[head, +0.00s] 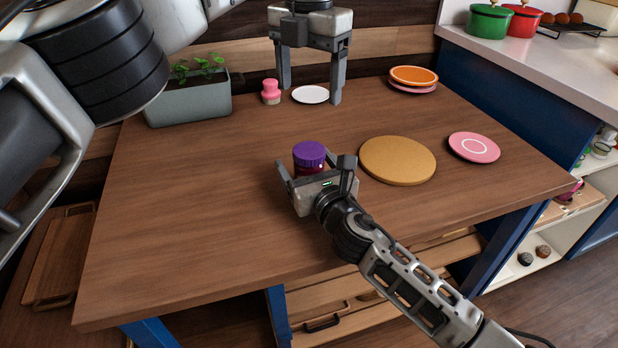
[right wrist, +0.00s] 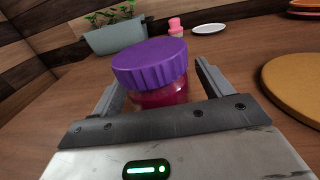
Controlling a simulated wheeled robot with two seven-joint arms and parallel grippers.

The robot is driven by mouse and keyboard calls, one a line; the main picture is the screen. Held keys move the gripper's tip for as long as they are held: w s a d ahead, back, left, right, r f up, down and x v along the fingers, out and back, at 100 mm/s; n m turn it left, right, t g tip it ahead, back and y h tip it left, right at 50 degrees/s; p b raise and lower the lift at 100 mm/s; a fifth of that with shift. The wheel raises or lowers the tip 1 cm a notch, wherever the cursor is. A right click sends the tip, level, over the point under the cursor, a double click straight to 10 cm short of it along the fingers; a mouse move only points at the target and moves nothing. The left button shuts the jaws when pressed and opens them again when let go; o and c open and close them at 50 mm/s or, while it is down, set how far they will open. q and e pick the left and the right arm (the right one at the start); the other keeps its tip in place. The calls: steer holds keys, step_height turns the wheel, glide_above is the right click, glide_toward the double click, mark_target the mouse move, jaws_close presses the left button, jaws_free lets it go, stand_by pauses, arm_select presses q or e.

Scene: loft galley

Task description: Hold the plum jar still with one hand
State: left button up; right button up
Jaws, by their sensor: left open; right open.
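The plum jar (head: 309,154) stands upright on the wooden table, with a ribbed purple lid and a dark red body. It also shows in the right wrist view (right wrist: 152,65), with its lower part hidden behind my gripper's palm. My right gripper (head: 315,168) is open around the jar, one finger on each side, with gaps visible between fingers and jar in the wrist view. My left gripper (head: 310,86) is open and empty, pointing down above the back of the table, behind the jar and apart from it.
A round tan board (head: 398,160) lies just right of the jar, with a pink plate (head: 474,147) beyond it. At the back are a grey planter (head: 190,102), a pink shaker-like item (head: 271,92), a white plate (head: 310,95) and an orange plate (head: 414,75). The table's left front is clear.

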steer(key=shift+s, duration=0.1)
steer(key=p+v, duration=0.1)
steer(key=v, duration=1.4)
steer(key=shift+s+d, duration=0.25)
steer(key=shift+s, duration=0.05)
